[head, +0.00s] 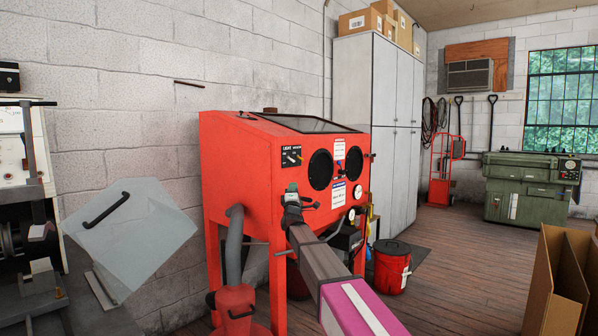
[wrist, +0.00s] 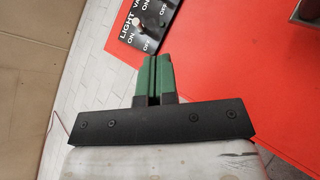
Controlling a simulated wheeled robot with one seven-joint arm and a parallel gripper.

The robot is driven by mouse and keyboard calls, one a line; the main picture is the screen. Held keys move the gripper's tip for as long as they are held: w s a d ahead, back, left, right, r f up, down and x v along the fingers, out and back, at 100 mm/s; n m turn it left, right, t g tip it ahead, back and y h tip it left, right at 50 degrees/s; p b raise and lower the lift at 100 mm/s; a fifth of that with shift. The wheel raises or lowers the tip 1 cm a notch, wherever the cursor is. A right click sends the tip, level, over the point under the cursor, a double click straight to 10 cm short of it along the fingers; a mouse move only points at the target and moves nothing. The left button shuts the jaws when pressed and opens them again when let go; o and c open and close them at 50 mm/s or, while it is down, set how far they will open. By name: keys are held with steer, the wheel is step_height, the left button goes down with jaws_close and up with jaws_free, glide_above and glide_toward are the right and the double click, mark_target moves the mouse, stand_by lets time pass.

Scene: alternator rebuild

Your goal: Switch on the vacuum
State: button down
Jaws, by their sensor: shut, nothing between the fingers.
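The red cabinet (head: 240,160) stands against the wall, with a dark switch panel (head: 291,157) on the upper left of its front. In the wrist view the panel (wrist: 150,20) shows the word LIGHT, a partly cut-off label starting "VA", ON and OFF marks and a pale switch lever. I cannot tell the vacuum switch's position. My gripper (head: 292,188) is in front of the cabinet, just below the panel in the head view. Contact cannot be told.
Two round dark arm ports (head: 320,169) and a gauge (head: 357,192) are on the cabinet front. A grey hose (head: 234,245) runs down to a red machine (head: 236,304) below. A clear sheet with a black handle (head: 106,209) stands left. A red bucket (head: 391,267) stands right.

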glide_toward(300, 158)
steer(key=w+a, duration=0.2)
steer(key=a, duration=0.1)
steer(key=w+d+r, duration=0.3)
steer(key=shift+d+r, duration=0.1)
steer(key=shift+r, duration=0.05)
